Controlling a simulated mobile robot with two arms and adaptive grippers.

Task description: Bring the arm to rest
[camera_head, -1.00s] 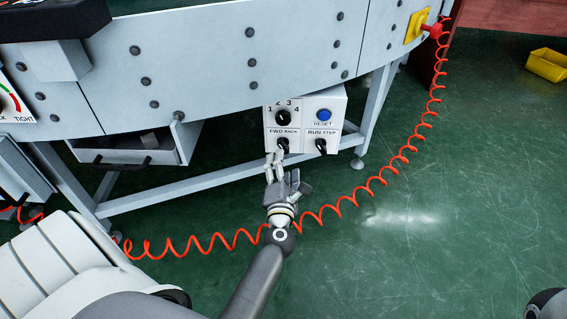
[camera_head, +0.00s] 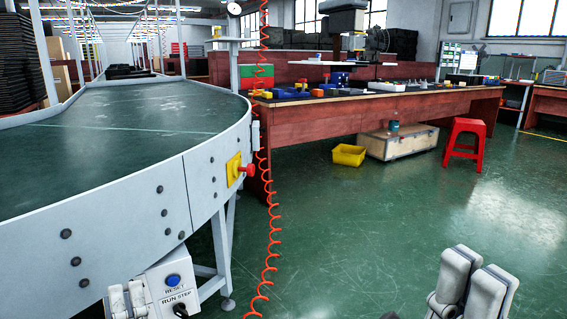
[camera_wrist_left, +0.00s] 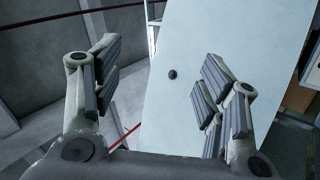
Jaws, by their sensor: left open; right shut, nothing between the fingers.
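My left gripper (camera_head: 129,300) is at the bottom left of the head view, in front of the left side of the white control box (camera_head: 164,290), whose left part it hides. In the left wrist view the gripper (camera_wrist_left: 160,68) has its fingers spread, with nothing between them. The pale bolted conveyor side panel (camera_wrist_left: 190,110) lies beyond them. My right gripper (camera_head: 475,283) is at the bottom right of the head view, above the open green floor. Its fingers are close together and empty. The lower parts of both arms are out of the head view.
The curved conveyor (camera_head: 120,130) fills the left side, with a red button on a yellow plate (camera_head: 236,169). A red coiled cord (camera_head: 270,240) hangs beside it. A workbench (camera_head: 390,112), yellow bin (camera_head: 349,155), wooden crate (camera_head: 398,144) and red stool (camera_head: 466,142) stand further back. The right floor is clear.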

